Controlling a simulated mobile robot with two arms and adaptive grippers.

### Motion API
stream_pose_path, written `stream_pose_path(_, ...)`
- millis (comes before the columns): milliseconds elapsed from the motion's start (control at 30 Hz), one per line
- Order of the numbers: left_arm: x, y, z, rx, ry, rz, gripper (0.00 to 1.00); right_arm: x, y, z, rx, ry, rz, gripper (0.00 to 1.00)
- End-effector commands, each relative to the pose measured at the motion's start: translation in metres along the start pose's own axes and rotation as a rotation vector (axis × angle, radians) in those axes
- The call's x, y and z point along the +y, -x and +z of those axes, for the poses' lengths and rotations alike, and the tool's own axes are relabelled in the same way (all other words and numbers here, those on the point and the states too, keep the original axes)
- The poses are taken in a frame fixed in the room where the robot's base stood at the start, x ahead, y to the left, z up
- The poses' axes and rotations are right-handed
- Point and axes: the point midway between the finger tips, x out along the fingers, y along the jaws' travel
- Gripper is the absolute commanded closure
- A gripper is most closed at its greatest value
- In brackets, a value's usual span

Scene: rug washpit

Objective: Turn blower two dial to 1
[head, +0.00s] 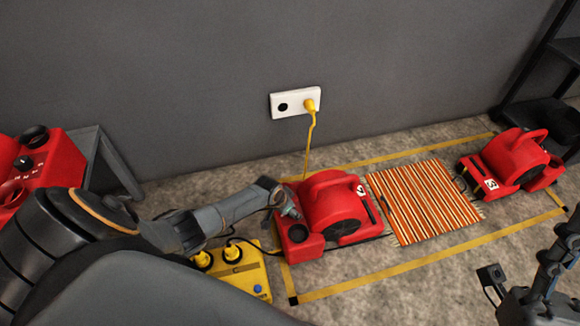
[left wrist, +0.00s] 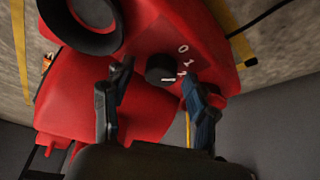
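The middle red blower (head: 330,205) sits on the floor beside a striped rug; its label looks like a 2. Its black dial (left wrist: 160,68) shows in the left wrist view, with the white marks 0, 1 and a partly covered third one beside it. A white pointer mark is on the dial's lower right edge, near the third mark. My left gripper (head: 286,208) is at the blower's left end. In the left wrist view its fingers (left wrist: 156,80) are apart, one on each side of the dial; I cannot tell whether they touch it. My right gripper (head: 528,302) is partly cut off at lower right.
A striped rug (head: 424,202) lies between the middle blower and another red blower (head: 512,160) marked 3. A yellow box (head: 238,272) with plugs stands close to my left arm. A yellow cord (head: 309,145) hangs from the wall socket (head: 284,105). A red machine (head: 50,160) is at far left.

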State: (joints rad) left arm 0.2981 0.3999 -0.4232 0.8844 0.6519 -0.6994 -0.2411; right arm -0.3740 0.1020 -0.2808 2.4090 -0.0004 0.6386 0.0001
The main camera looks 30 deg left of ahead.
Motion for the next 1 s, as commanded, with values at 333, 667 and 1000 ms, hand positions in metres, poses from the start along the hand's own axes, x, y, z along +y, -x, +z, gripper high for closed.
stream_pose_path(333,-0.001,0.006,-0.001,0.002,-0.002,-0.001,0.43,0.0,0.0,0.001,-0.002,-0.001,0.0,0.56)
stream_pose_path(667,-0.001,0.047,0.0,0.003,-0.003,-0.001,0.43,0.0,0.0,0.0,-0.001,0.0,0.0,0.56)
stream_pose_path(1000,-0.001,0.1,0.0,0.002,-0.002,-0.001,0.43,0.0,0.0,0.0,-0.001,0.0,0.0,0.56)
